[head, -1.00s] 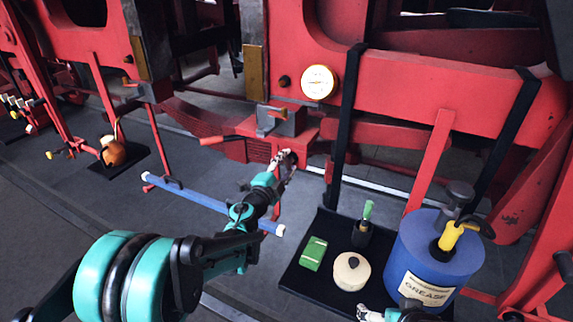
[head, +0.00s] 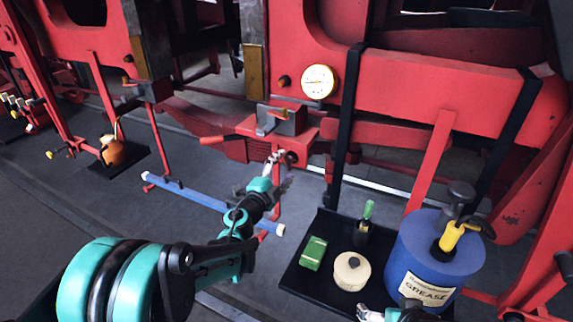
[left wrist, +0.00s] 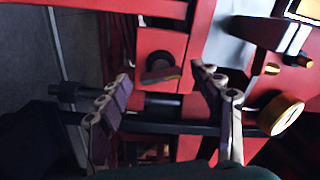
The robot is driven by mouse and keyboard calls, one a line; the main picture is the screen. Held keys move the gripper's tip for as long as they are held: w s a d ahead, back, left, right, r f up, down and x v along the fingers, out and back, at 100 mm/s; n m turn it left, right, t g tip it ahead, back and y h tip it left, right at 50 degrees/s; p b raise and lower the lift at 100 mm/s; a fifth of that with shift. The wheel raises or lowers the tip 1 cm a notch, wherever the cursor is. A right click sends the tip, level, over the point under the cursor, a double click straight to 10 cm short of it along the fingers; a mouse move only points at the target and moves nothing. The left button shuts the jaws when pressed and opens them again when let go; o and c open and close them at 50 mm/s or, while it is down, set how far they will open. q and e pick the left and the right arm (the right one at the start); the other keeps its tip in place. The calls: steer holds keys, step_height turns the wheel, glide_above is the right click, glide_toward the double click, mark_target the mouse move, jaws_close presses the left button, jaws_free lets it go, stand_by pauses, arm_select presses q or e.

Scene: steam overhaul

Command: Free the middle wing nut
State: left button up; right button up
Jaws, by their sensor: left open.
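A dark, wing-shaped piece (left wrist: 160,72) sits on a red block in the left wrist view, between my finger pads. It looks like a wing nut, but I cannot tell whether it is the middle one. A dark round fitting (head: 291,158) shows in the head view below the red clamp block, just right of my left fingertips. My left gripper (head: 274,158) is open and empty, close to the red frame. In the left wrist view its fingers (left wrist: 163,74) stand apart, one on each side of the dark piece, with no clear contact.
A gauge (head: 319,82) is on the red frame above. A black mat (head: 300,279) holds a grease drum (head: 413,251), a cream tin (head: 351,270), a green box (head: 313,252) and a bottle (head: 364,223). A black strap (head: 346,120) hangs nearby.

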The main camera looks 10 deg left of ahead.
arm_select(q)
steer(key=v, duration=0.9)
steer(key=shift+s, duration=0.35)
steer(key=s+a+r+n+t+y, duration=0.1)
steer(key=s+a+r+n+y, duration=0.2)
steer(key=a+r+n+y, duration=0.3)
steer(key=s+a+f+n+g+y, duration=0.3)
steer(key=s+a+f+n, duration=0.15)
steer(key=s+n, duration=0.2)
steer(key=s+d+f+n+g+h, duration=0.1)
steer(key=s+d+f+n+g, duration=0.1)
steer(key=s+f, duration=0.4)
steer(key=s+d+f+n+g+h, duration=0.2)
steer(key=s+d+f+n+g, duration=0.1)
steer(key=s, duration=0.7)
step_height(320, 180, down, 3)
steer(key=d+g, duration=0.1)
steer(key=g, duration=0.2)
steer(key=shift+s+d, duration=0.3)
steer(key=shift+d, duration=0.1)
